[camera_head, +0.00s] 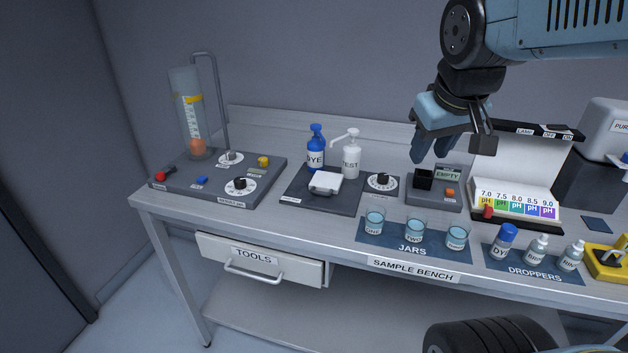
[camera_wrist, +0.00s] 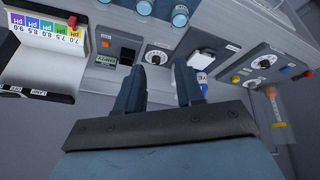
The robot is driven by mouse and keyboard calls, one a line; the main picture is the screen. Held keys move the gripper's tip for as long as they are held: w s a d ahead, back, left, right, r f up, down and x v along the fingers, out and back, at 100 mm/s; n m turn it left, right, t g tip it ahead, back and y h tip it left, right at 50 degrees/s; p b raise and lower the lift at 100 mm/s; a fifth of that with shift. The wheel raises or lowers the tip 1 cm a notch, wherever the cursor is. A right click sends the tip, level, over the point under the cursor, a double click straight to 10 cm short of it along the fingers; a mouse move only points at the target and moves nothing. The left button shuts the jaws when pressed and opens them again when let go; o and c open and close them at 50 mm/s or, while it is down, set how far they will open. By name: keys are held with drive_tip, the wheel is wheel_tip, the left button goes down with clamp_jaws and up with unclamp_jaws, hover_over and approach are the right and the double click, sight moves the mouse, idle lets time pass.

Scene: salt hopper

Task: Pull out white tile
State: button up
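No loose flat tile shows clearly. A small white square block (camera_head: 325,182) with a handle-like front lies on a dark mat; I cannot tell whether it is the white tile. It also shows in the wrist view (camera_wrist: 201,59). A drawer marked TOOLS (camera_head: 250,259) hangs under the bench at the left; its inside is hidden. My gripper (camera_head: 432,150) hangs fingers down above the bench back, right of the white pump bottle and near the EMPTY block. In the wrist view, its fingers (camera_wrist: 160,88) stand apart with nothing between them.
The blue DYE bottle (camera_head: 316,150) and white TEST pump bottle (camera_head: 351,160) stand behind the white block. Glass jars (camera_head: 414,233) and dropper bottles (camera_head: 537,249) line the front edge. A lit pH panel (camera_head: 518,190) is at right; a tall clear cylinder (camera_head: 189,115) is at left.

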drive_tip(key=w+a+f+n+g, duration=0.2)
drive_tip(key=w+a+n, duration=0.45)
drive_tip(key=w, duration=0.35)
drive_tip(key=n+g, duration=0.1)
drive_tip(key=n, duration=0.4)
approach(316, 192)
drive_tip(key=f, duration=0.2)
drive_tip(key=w+f, duration=0.1)
drive_tip(key=f, duration=0.4)
drive_tip(key=shift+w+d+f, duration=0.25)
drive_tip(key=shift+c, duration=0.4)
clamp_jaws()
drive_tip(key=shift+w+a+r, duration=0.1)
drive_tip(key=shift+a, duration=0.05)
